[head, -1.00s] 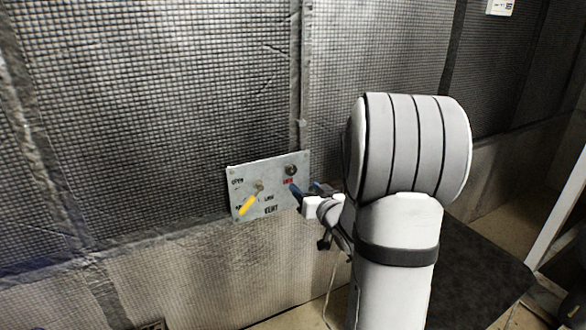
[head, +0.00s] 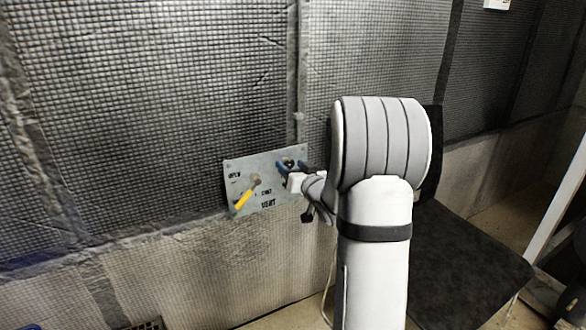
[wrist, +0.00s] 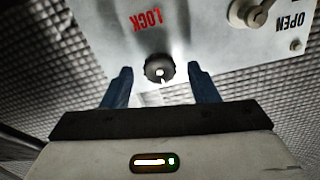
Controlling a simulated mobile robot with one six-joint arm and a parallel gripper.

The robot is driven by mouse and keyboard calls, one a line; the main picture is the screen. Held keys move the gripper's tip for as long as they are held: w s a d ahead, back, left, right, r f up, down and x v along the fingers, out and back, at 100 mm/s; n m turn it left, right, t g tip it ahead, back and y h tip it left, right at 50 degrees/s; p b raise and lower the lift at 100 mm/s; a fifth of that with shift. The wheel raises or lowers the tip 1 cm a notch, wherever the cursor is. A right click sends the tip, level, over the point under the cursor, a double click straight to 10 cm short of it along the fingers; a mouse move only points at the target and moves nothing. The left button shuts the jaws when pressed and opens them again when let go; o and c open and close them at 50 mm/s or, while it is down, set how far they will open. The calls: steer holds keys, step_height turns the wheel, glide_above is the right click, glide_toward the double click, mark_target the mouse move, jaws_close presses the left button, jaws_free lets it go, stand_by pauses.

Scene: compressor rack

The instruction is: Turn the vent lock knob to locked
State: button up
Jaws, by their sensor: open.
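The vent lock knob (wrist: 159,68) is a small dark round knob with a pale mark, below the red LOCK label (wrist: 147,19) in the wrist view, where the panel appears upside down. My gripper (wrist: 160,80) is open, with one blue finger on each side of the knob. No clear contact shows; a gap appears on both sides. In the head view my gripper (head: 291,167) is at the upper right of the grey vent panel (head: 240,167), and its fingers partly hide the knob.
A yellow-handled lever (head: 245,198) sits on the panel left of my gripper; its pivot (wrist: 246,12) shows in the wrist view near the OPEN label. The panel is on a dark mesh-textured wall (head: 150,100).

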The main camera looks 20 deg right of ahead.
steer(key=shift+c, duration=0.4)
steer(key=c, duration=0.9)
steer(key=shift+m+p, duration=0.3)
steer(key=m+p, duration=0.2)
steer(key=m, duration=0.1)
steer(key=shift+r+m+p, duration=0.1)
steer(key=shift+m+p, duration=0.2)
steer(key=m+p, duration=0.3)
steer(key=m, duration=0.2)
steer(key=shift+d, duration=0.1)
steer(key=m+p, duration=0.3)
steer(key=m, duration=0.2)
steer(key=shift+f+m+p, duration=0.15)
steer(key=shift+m+p, duration=0.3)
steer(key=shift+m, duration=0.5)
steer(key=shift+f+m+p, duration=0.1)
steer(key=shift+m+p, duration=0.3)
steer(key=shift+m, duration=0.55)
